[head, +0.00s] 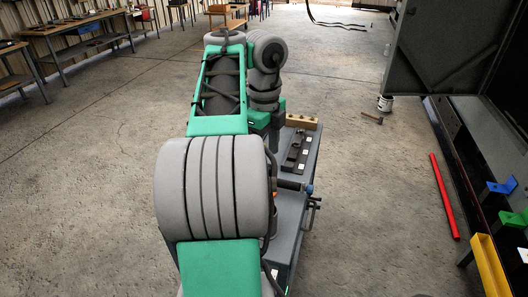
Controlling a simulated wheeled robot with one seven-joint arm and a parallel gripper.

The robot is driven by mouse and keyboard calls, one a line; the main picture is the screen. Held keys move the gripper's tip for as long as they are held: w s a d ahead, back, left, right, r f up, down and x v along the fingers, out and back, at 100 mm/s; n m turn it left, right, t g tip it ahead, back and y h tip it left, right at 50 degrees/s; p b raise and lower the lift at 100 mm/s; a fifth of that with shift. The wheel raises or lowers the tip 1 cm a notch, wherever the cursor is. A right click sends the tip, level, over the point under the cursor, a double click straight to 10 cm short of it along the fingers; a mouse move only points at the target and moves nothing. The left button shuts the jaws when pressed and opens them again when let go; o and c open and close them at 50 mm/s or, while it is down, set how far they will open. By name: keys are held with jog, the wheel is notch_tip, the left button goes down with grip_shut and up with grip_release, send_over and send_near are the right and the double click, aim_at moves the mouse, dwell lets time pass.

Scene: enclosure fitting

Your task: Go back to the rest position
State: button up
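My grey and green arm fills the middle of the head view, folded up with its bend at the top. Its far part drops down behind the green link. My gripper does not show; the arm seems to hide it, so I cannot see whether it holds anything.
Beside my arm, a grey surface (311,170) carries a wooden block (301,122) and a dark holder (295,150). Workbenches (85,45) stand back left. The left floor is clear.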

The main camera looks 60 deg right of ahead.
jog(key=w+a+f+n+t+h, duration=0.1)
jog(key=w+a+f+n, duration=0.1)
jog(key=w+a+n, duration=0.65)
jog(key=w+a+f+n+h, duration=0.2)
jog(key=w+a+n, duration=0.55)
jog(key=n, duration=0.65)
jog(key=a+f+n+t+y, duration=0.1)
jog(key=a+f+n, duration=0.2)
jog(key=a+n, duration=0.4)
jog(key=a+f+n+t+y, duration=0.2)
jog(key=a+f+n, duration=0.2)
jog(key=a+n, duration=0.4)
jog(key=a, duration=0.7)
jog(key=shift+f, duration=0.25)
jog(key=shift+s, duration=0.1)
